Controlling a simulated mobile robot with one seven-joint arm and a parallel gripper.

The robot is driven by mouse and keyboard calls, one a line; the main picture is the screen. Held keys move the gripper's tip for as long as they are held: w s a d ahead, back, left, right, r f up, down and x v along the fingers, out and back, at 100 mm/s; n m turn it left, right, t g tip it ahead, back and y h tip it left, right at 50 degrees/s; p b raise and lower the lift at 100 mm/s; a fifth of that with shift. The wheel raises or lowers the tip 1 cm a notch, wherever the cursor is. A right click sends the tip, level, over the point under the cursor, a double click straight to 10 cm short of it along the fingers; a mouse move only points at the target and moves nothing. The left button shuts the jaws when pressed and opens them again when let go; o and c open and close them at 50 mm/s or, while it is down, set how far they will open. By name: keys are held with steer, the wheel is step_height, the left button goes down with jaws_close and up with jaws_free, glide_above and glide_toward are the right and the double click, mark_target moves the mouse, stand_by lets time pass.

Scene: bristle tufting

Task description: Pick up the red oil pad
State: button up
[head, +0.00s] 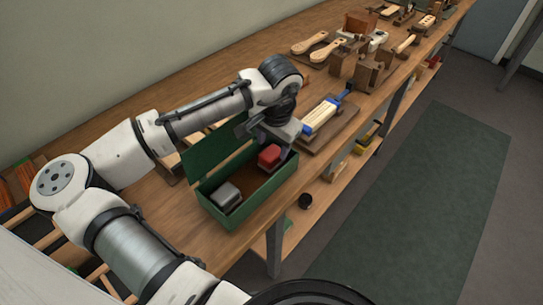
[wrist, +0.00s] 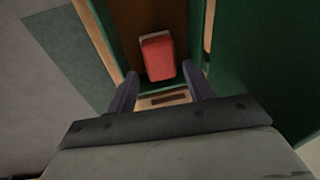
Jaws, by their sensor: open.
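The red oil pad (head: 269,157) lies inside the green box (head: 246,211), near the box's right end. In the wrist view the red pad (wrist: 158,56) shows ahead of the fingers, with a pale edge along its far end. My gripper (head: 270,148) is over the right end of the box, pointing down; part of it is hidden behind its own wrist. In the wrist view my gripper (wrist: 161,84) has its two dark fingers apart, with nothing between the tips. The pad appears slightly beyond the fingertips; I cannot tell the exact height gap.
A grey block (head: 227,195) sits in the left end of the box. The box's open green lid (head: 216,150) stands up along its back side. A blue-and-wood tool (head: 322,117) lies on a board to the right. Wooden brushes and blocks (head: 368,72) crowd the bench farther back.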

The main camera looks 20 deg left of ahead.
mark_target(272, 153)
steer(key=f, duration=0.3)
steer(key=f+p, duration=0.1)
steer(key=f, duration=0.1)
steer(key=shift+w+a, duration=0.25)
steer(key=shift+w, duration=0.05)
steer(key=shift+c, duration=0.2)
steer(key=c, duration=0.7)
